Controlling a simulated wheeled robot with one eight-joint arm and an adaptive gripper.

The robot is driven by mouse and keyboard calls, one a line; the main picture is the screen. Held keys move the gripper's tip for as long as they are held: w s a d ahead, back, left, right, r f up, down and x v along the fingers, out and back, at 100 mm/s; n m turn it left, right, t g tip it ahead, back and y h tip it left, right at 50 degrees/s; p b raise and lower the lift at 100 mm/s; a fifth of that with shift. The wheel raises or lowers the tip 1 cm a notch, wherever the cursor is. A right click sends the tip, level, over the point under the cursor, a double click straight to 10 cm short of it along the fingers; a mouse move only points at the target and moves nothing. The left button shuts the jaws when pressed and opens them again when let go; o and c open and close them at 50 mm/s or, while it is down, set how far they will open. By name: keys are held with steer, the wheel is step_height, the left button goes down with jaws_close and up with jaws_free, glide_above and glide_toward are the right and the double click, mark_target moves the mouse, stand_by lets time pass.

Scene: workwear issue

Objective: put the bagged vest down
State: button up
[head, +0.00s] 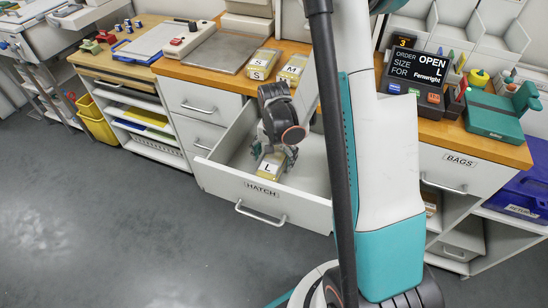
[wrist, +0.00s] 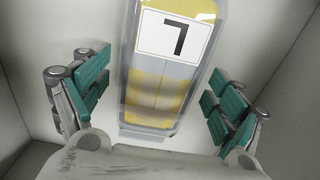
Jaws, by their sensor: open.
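The bagged vest (head: 269,168) is a clear bag with yellow and grey inside and a white label marked L. It lies in the open drawer marked HATCH (head: 305,185). It also shows in the wrist view (wrist: 160,90), between the fingers but apart from both. In the wrist view my gripper (wrist: 160,105) is open, with teal finger pads wide on either side. The fingers partly hide the bag in the head view.
Bags marked S (head: 259,65) and M (head: 292,68) lie on the counter behind the drawer. An order sign (head: 412,67) reading size L for Fernwright stands at right. The floor at left is clear.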

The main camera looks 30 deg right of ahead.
mark_target(274, 158)
step_height(274, 158, up, 12)
steer(key=p, duration=0.5)
steer(key=shift+r, duration=0.15)
